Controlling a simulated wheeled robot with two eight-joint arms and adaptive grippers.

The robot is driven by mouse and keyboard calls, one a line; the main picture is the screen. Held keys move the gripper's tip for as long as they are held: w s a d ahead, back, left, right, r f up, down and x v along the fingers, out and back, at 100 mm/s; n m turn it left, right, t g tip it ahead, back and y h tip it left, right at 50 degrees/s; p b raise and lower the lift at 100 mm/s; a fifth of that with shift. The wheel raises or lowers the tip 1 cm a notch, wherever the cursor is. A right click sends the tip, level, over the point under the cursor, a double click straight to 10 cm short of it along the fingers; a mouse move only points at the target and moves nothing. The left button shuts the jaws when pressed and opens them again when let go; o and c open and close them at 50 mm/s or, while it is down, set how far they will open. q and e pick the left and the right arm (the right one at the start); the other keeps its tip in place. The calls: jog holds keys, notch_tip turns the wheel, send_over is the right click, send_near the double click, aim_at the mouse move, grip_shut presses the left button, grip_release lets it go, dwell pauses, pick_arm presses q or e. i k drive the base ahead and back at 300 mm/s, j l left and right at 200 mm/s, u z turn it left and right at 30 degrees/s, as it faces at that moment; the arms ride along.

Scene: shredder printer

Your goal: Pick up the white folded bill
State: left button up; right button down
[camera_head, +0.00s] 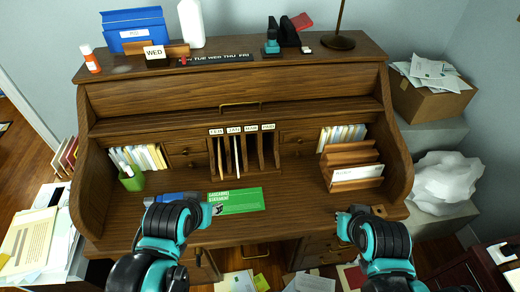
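A white paper piece (356,173) with print on it sits in the wooden letter rack (342,187) on the right side of the desk. Another thin white paper (236,158) stands upright in a labelled middle slot. I cannot tell which of them is the folded bill. My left gripper (207,212) is over the front of the desktop, beside the left end of a green printed sheet. My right gripper (345,218) is in front of and below the letter rack, apart from it. The finger openings are too small to make out.
The green sheet (237,200) lies mid-desktop, with a blue item (172,197) to its left. A green cup (131,179) stands at the left. Upright papers fill both side cubbies. The desktop between my grippers is mostly clear. Loose papers (236,281) lie below the front edge.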

aim_at(362, 173)
jog(key=i+l+u, duration=0.15)
jog(key=l+u, duration=0.3)
jog(key=l, duration=0.15)
jog(key=l+u, duration=0.45)
jog(key=i+l, duration=0.05)
jog(key=l, duration=0.05)
